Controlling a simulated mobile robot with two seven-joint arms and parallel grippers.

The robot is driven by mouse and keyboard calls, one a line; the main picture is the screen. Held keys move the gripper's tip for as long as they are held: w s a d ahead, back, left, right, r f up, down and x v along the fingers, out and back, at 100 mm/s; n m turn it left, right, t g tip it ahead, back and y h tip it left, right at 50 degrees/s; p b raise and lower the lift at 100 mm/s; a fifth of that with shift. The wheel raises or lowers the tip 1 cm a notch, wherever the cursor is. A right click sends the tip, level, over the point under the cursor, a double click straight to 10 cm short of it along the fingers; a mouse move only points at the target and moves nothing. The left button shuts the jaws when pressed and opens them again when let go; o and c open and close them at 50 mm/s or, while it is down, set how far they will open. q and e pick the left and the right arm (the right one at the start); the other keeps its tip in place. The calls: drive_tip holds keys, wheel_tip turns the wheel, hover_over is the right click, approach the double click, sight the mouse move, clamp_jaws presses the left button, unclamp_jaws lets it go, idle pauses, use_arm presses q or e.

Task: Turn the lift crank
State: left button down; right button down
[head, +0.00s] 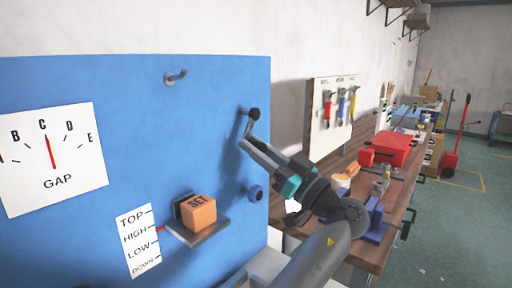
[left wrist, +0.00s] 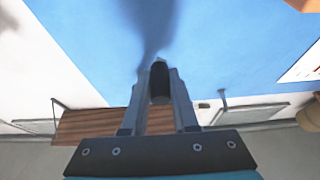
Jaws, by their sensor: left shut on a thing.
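The lift crank (head: 249,124) is on the blue panel (head: 110,90), with a black round part at its top and a grey metal arm running down from it. My left gripper (head: 248,145) reaches up to the crank from the lower right. In the left wrist view, its fingers are shut on a black handle (left wrist: 160,82). An orange block marked SET (head: 198,212) sits on a small grey shelf (head: 205,236). A red pointer beside the shelf is near the HIGH mark on the level label (head: 138,241). My right gripper is not in view.
A GAP dial (head: 50,158) has its red needle near C. A metal hook (head: 175,77) and a blue knob (head: 255,193) stick out of the panel. To the right, a wooden bench (head: 395,205) holds a red toolbox (head: 390,149) and tools. Open floor lies beyond it.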

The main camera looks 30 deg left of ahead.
use_arm(q)
drive_tip(key=shift+r, duration=0.15)
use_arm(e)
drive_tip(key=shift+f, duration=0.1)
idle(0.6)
